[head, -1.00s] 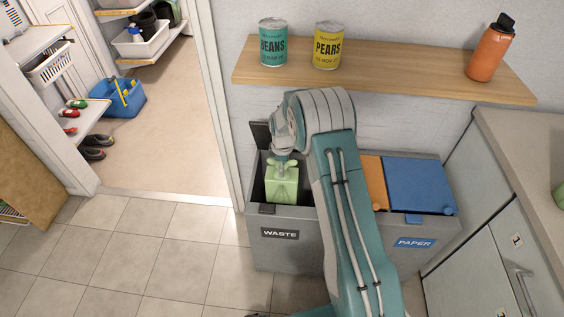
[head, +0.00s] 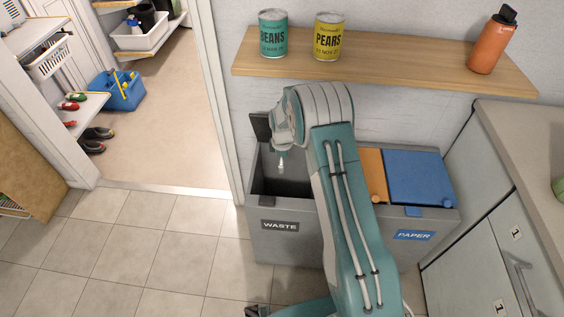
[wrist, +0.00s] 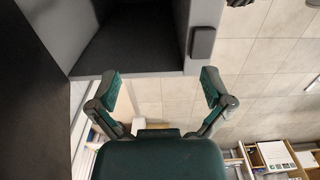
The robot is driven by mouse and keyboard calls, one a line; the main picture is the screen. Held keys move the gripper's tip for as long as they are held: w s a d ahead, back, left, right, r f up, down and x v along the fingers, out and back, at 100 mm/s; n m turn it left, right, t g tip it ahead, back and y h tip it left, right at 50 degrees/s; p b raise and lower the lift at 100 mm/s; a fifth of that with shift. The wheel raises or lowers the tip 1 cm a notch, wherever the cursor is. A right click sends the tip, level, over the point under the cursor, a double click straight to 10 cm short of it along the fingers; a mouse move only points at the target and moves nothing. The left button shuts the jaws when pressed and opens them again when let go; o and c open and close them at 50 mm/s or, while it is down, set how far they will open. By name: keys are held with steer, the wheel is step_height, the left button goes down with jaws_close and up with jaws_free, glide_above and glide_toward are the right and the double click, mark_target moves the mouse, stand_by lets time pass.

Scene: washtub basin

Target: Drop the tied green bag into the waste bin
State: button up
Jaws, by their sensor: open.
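The waste bin (head: 280,245) is the grey left compartment of a bin unit, labelled WASTE, with its dark lid (head: 260,130) standing open at the back. The dark inside of the waste bin (wrist: 130,38) shows beyond the fingers. The tied green bag is not visible in either current view; the bin's front wall hides much of its inside in the head view.
A blue PAPER lid (head: 420,178) and an orange lid (head: 373,175) close the compartments to the right. A shelf (head: 390,66) with a beans can (head: 273,35), a pears can (head: 328,38) and an orange bottle (head: 491,45) is above. Tiled floor is clear at left.

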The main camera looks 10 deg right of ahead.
step_height(320, 180, up, 7)
steer(key=shift+r, duration=0.2)
stand_by(0.3)
stand_by(0.7)
